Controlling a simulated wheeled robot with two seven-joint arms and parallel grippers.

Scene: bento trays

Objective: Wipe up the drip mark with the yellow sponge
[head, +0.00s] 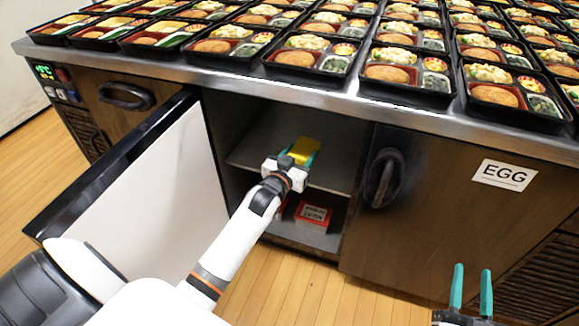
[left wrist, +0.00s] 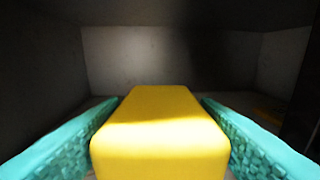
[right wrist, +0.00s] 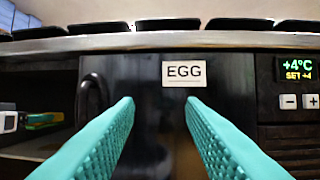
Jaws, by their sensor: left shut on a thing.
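The yellow sponge (head: 304,146) is between the teal fingers of my left gripper (head: 297,161), inside the open cupboard above the upper shelf (head: 333,178). The left wrist view shows the sponge (left wrist: 160,125) filling the gap between both fingers, with the back wall behind it. I cannot tell whether the sponge touches the shelf. A faint yellowish patch (left wrist: 268,113) lies right of the sponge in that view; I cannot tell whether it is the drip mark. My right gripper (head: 471,288) is open and empty in front of the closed EGG door; its fingers also show in the right wrist view (right wrist: 159,108).
The open cupboard door (head: 150,180) stands left of my left arm. A red and white box (head: 313,216) is on the lower level. The closed door with the EGG label (head: 504,174) is at the right. The metal counter edge (head: 300,95) and many bento trays are above.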

